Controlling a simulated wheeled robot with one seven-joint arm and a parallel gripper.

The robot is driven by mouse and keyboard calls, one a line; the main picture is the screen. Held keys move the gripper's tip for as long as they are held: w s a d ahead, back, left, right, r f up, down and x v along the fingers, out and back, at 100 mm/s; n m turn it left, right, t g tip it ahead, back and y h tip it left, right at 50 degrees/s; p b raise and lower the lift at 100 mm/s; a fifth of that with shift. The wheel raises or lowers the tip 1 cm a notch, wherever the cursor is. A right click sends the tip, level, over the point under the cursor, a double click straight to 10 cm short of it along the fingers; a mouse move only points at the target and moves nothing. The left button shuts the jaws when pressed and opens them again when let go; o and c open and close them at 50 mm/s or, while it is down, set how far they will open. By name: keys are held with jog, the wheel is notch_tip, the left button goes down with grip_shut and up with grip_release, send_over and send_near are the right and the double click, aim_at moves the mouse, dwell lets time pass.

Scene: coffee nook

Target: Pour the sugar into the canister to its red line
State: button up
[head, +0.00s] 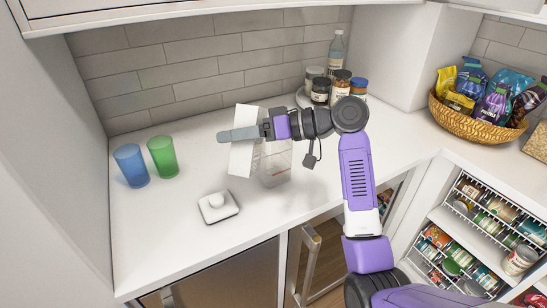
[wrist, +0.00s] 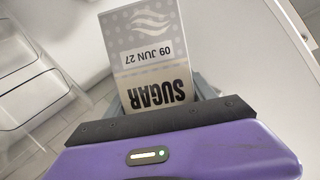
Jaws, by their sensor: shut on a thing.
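The sugar box (head: 243,158) is a tall white carton in the head view, held above the counter and leaning slightly. In the wrist view the box (wrist: 145,50) shows a grey wave pattern, a date and the word SUGAR, upside down in the picture. My gripper (head: 244,134) is shut on the box. The clear canister (head: 275,166) stands on the counter just right of and behind the box, partly hidden by it and my arm. A faint reddish mark shows on its left side. The sugar level and any falling sugar cannot be made out.
A white square lid with a knob (head: 218,207) lies on the front counter. Blue (head: 131,166) and green (head: 163,157) cups stand at left. Jars (head: 320,91) and a bottle (head: 336,52) stand at the back. A snack basket (head: 478,122) is at right.

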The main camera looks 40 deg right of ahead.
jog(key=shift+r, duration=0.1)
jog(key=shift+d, duration=0.15)
jog(key=shift+s+d, duration=0.2)
jog(key=shift+d, duration=0.45)
jog(key=shift+s+d, duration=0.2)
jog(key=shift+d, duration=0.45)
jog(key=shift+d+r, duration=0.15)
jog(key=shift+r, duration=0.1)
jog(key=shift+w+m+p, duration=0.1)
jog(key=shift+m+p, duration=0.2)
jog(key=shift+d+r+y+p, duration=0.2)
jog(key=shift+r+y+p, duration=0.05)
jog(key=shift+y+p, duration=0.1)
jog(key=shift+a, duration=0.25)
